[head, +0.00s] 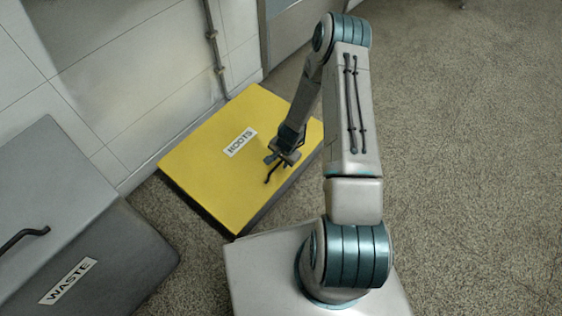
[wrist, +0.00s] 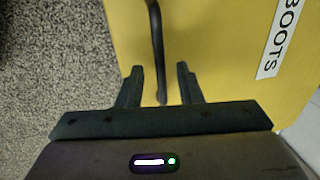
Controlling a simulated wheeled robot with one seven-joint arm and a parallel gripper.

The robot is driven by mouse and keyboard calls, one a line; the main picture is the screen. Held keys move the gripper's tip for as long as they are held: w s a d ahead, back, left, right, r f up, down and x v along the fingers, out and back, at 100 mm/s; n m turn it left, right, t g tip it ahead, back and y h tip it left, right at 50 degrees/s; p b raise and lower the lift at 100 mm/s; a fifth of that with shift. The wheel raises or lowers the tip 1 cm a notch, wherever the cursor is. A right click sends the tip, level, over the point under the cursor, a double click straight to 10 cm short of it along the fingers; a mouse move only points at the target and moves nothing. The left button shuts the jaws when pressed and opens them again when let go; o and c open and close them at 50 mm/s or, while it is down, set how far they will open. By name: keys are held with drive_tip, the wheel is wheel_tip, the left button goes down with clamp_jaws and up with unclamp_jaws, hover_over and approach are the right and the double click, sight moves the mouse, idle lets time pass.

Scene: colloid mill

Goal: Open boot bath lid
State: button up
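The boot bath has a flat yellow lid (head: 205,165) marked with a white BOOTS label (head: 240,142); the lid lies shut on a low dark box on the floor. A dark bar handle (head: 270,174) is on the lid near its front right edge; it also shows in the wrist view (wrist: 156,45). My gripper (head: 283,158) is over the lid at the handle. In the wrist view my gripper (wrist: 160,84) is open, its two fingers on either side of the handle's end, with gaps to both. Whether the fingers are level with the handle cannot be told.
A grey bin (head: 90,262) labelled WASTE, with a black handle (head: 24,236), stands at the left. A tiled wall (head: 130,75) with a thin pipe (head: 215,50) runs behind the yellow lid. Speckled floor (head: 460,130) is clear at the right.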

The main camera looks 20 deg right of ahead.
drive_tip(key=shift+f, duration=0.1)
clamp_jaws()
